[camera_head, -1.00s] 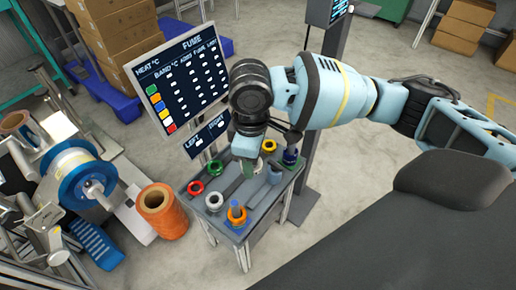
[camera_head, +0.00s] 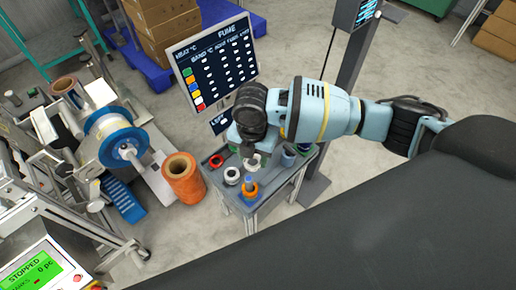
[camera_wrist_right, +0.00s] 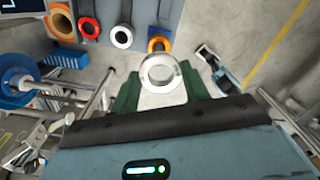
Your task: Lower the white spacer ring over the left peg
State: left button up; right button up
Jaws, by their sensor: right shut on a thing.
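My right gripper (camera_wrist_right: 160,88) is shut on a white spacer ring (camera_wrist_right: 146,82), with a green finger on each side. In the head view the held ring (camera_head: 252,163) hangs above the small grey table (camera_head: 270,192), behind the blue peg (camera_head: 249,181). An orange ring (camera_head: 246,194) sits around that peg's foot. A grey-blue post (camera_head: 288,158) stands to the right, partly behind my arm. I cannot tell which upright is the left peg; the LEFT sign is partly covered. The ring is apart from the blue peg. My left gripper is out of view.
A red ring (camera_head: 216,161) and another white ring (camera_head: 232,175) sit at the table's left side. A copper-coloured spool (camera_head: 183,178) stands on the left. A sign board (camera_head: 215,62) rises behind the table. A machine with a blue reel (camera_head: 116,140) fills the left.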

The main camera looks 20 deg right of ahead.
aim_at(248, 165)
jog(key=n+p, duration=0.1)
jog(key=n, duration=0.2)
jog(key=a+n+p, duration=0.1)
jog(key=n, duration=0.2)
jog(key=shift+s+a, duration=0.1)
jog(key=shift+a, duration=0.05)
jog(key=n, duration=0.1)
jog(key=n+p, duration=0.1)
jog(key=shift+s+a+n, duration=0.1)
jog(key=shift+a+n, duration=0.1)
jog(key=shift+n, duration=0.1)
jog(key=shift+s+a+f+n+p, duration=0.1)
jog(key=shift+f+n+p, duration=0.1)
jog(key=shift+n, duration=0.35)
jog(key=shift+s+a+f+n+p, duration=0.1)
jog(key=shift+n+p, duration=0.05)
jog(key=shift+n, duration=0.4)
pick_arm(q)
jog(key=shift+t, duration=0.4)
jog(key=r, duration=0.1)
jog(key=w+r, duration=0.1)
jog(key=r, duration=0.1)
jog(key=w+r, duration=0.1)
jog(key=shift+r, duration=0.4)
pick_arm(e)
jog(key=shift+f, duration=0.1)
